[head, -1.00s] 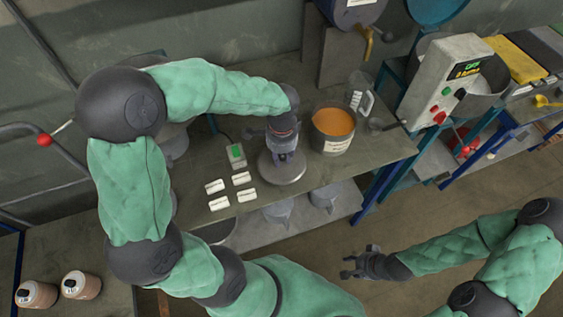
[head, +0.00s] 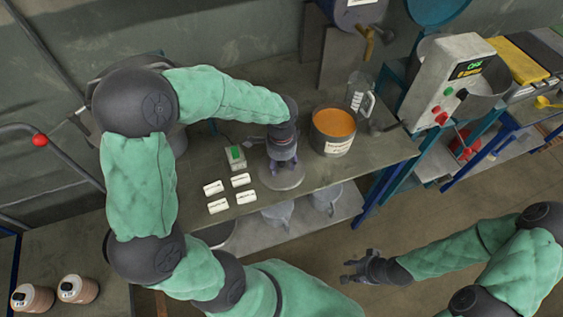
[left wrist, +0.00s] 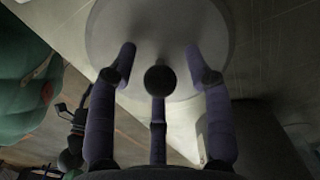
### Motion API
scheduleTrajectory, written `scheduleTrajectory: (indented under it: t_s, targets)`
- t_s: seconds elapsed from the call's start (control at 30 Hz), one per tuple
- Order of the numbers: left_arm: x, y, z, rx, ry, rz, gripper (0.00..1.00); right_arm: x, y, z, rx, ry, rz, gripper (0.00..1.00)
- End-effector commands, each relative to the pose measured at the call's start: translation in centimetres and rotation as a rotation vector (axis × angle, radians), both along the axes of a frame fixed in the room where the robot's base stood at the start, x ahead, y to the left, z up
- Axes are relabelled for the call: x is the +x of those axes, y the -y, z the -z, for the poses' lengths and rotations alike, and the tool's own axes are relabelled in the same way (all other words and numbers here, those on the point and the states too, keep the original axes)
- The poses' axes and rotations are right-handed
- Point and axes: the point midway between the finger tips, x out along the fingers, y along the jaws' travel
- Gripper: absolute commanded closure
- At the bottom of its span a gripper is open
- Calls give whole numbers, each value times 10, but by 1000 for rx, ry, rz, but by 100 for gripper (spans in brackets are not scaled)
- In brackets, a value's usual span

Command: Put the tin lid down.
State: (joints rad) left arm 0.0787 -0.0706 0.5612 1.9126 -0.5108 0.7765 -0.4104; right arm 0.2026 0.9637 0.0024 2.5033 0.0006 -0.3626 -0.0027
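The tin lid (head: 281,179) is a round, flat grey disc at the front of the bench, left of the open tin of orange paste (head: 334,142). My left gripper (head: 281,167) is directly above it, pointing down, with its fingers on the lid's top. In the left wrist view the lid (left wrist: 160,25) fills the top middle, and my left gripper's fingers (left wrist: 160,55) reach to its centre. The part they hold is hidden. I cannot tell whether the lid touches the bench. My right gripper (head: 352,271) is empty, fingers spread, over the floor.
Several white labels (head: 218,206) and a small box with a green display (head: 236,157) are left of the lid on the bench (head: 320,174). A clear jug (head: 359,92) stands behind the tin. A machine (head: 445,80) is at right. The bench's front edge is close to the lid.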

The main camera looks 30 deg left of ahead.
Motion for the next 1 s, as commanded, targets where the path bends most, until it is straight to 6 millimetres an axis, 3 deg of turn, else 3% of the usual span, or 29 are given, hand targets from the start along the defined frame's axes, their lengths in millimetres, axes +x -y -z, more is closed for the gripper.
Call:
scheduleTrajectory:
  t_s: [0.2, 0.33, 0.8, 1.0]
  targets:
    - [0, 0, -2, 0, 0, 0, 49, 0, 0, -1, 0, 0, 0, 60]
    - [1, 0, -14, 1, 3, 0, 49, 0, 0, -6, 0, 0, 0, 60]
    - [1, 0, -101, 0, 4, 0, 49, 0, 0, -35, 0, 0, 0, 60]
    - [0, 0, -120, 0, 1, -1, 49, 0, 0, -40, 0, 0, 0, 60]
